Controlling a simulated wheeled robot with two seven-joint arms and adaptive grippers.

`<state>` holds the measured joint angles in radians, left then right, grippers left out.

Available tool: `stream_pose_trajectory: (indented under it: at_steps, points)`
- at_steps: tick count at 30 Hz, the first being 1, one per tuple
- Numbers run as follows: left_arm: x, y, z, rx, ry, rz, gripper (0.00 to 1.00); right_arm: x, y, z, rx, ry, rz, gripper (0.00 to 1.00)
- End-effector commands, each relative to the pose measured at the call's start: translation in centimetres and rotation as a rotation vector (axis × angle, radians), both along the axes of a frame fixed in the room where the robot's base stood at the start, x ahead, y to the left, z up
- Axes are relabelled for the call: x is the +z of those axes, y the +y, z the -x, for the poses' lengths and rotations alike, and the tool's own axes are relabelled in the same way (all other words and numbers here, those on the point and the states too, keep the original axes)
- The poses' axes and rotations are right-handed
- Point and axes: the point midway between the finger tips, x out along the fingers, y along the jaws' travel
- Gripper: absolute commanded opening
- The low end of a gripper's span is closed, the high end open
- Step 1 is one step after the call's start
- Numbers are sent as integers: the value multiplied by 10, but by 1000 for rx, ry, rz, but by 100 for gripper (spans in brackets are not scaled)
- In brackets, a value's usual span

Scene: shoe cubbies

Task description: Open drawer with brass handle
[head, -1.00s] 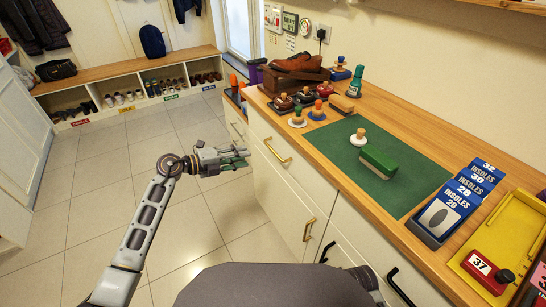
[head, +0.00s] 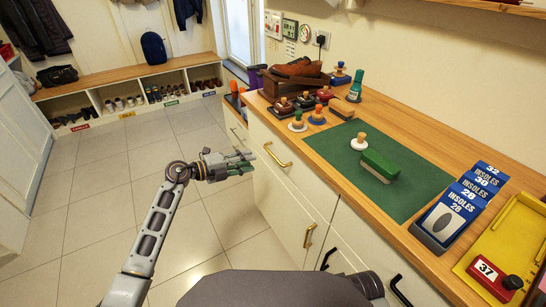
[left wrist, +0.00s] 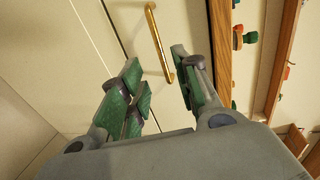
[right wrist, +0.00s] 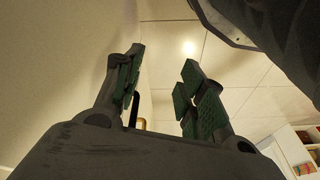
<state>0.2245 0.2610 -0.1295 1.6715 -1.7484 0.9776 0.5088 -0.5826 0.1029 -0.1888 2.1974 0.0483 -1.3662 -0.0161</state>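The brass handle (head: 278,156) is a horizontal bar on the white drawer front (head: 291,178) under the wooden counter. It also shows in the left wrist view (left wrist: 157,38), ahead of the fingertips and partly between their lines. My left gripper (head: 244,161) is open and empty, just left of the handle, with its green-padded fingers (left wrist: 157,78) apart; no contact shows. The drawer looks shut. My right gripper (right wrist: 163,68) is open in the right wrist view, with nothing clearly held; it is not visible in the head view.
A second brass handle (head: 309,235) stands upright on a door below. Black handles (head: 328,255) are further right. The tiled floor (head: 148,160) at left is clear.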

Motion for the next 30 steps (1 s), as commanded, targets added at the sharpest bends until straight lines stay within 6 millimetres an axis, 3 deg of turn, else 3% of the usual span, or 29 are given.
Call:
stream_pose_trajectory:
  at_steps: [21, 30]
  points:
    - [-18, -70, -43, -1, 0, 1, 32, 22, 5, 2, 5, -40, -22, 40]
    - [-22, -91, -56, -1, -1, 0, 32, 37, 6, -1, 9, -66, -31, 40]
